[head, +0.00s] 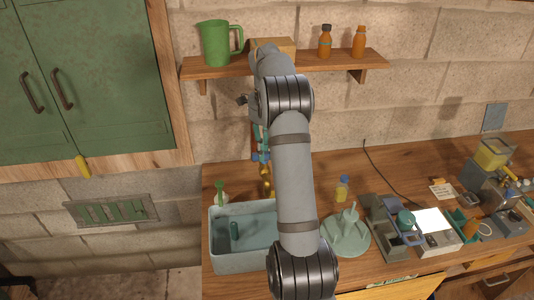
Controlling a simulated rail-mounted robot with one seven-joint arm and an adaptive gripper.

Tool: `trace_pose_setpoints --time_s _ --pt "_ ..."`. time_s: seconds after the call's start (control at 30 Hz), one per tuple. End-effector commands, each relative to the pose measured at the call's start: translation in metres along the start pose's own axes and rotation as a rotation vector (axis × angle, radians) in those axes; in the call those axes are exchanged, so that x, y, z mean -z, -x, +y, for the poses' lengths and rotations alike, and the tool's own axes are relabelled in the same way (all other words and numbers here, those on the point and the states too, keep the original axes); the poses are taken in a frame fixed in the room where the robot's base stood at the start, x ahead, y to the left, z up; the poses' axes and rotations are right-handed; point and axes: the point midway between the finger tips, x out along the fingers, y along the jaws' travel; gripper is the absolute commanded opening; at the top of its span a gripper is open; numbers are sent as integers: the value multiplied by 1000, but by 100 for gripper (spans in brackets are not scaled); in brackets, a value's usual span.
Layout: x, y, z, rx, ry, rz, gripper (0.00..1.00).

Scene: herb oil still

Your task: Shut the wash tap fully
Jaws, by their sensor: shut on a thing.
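The wash tap (266,183) shows as a small brass piece above the back of the grey-blue wash basin (229,262). My arm comes down in front of it and hides much of it. My gripper (261,156) is at the tap, small and partly hidden behind my arm, with blue and red parts around it. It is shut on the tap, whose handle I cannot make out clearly. I cannot tell how far the tap is turned or whether water runs.
A soap bottle (221,197) stands at the basin's back left. A pale green round stand (346,236) is right of my arm. The shelf (205,70) above holds a green jug (216,43) and orange bottles (325,42).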

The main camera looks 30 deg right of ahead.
Motion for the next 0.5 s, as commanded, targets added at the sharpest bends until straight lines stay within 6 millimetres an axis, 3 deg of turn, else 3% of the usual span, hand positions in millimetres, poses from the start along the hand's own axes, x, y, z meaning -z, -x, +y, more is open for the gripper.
trace_pose_setpoints --time_s 0.27,0.3,0.5 --pt "0 0 0 -1 -19 -2 0" --pt "0 0 0 -1 -19 -2 20" --pt "0 0 0 -1 -17 -1 31"
